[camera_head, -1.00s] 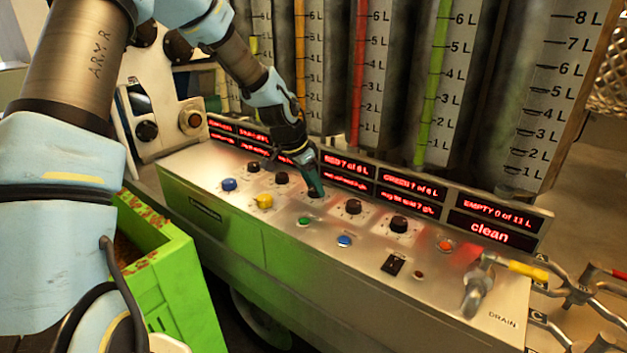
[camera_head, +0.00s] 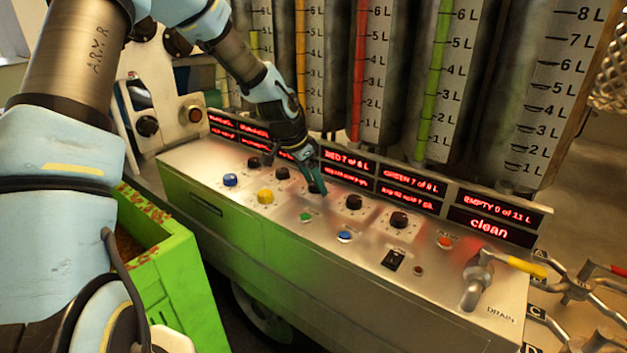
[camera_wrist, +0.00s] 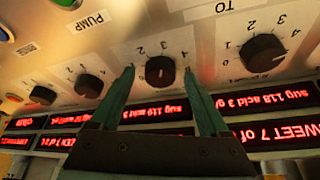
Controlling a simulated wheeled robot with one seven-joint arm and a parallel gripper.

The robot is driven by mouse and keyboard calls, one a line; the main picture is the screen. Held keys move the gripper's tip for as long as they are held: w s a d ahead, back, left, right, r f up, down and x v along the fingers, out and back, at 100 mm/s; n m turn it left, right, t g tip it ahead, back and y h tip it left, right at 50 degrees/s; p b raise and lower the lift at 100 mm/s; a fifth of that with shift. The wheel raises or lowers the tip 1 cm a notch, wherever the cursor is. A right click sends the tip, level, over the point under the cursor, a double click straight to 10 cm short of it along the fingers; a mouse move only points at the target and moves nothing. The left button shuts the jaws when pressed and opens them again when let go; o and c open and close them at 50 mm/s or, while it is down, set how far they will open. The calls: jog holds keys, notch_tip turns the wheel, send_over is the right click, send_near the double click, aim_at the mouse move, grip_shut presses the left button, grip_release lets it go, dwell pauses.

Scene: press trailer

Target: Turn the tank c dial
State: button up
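A row of black dials runs along the sloped metal panel. The middle dial (camera_head: 314,187) is partly hidden by my gripper (camera_head: 318,184) in the head view. In the wrist view this dial (camera_wrist: 160,70) has a pale pointer mark and a number scale around it. My gripper (camera_wrist: 158,72) is open, with one green finger on each side of the dial and a visible gap on both sides. I cannot tell how far the tips are above the panel. No letter naming tank c is readable on this dial.
Other dials flank it, one to the right (camera_head: 353,203) and one to the left (camera_head: 282,173). Red displays (camera_head: 347,169) and tall gauge tanks stand behind. Coloured buttons, such as the green one (camera_head: 305,217), lie in front. A drain lever (camera_head: 478,280) is at the right.

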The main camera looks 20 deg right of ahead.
jog(key=b+v, duration=0.1)
jog(key=v, duration=0.9)
jog(key=shift+r+b, duration=0.35)
jog(key=shift+s+a, duration=0.1)
jog(key=shift+a, duration=0.05)
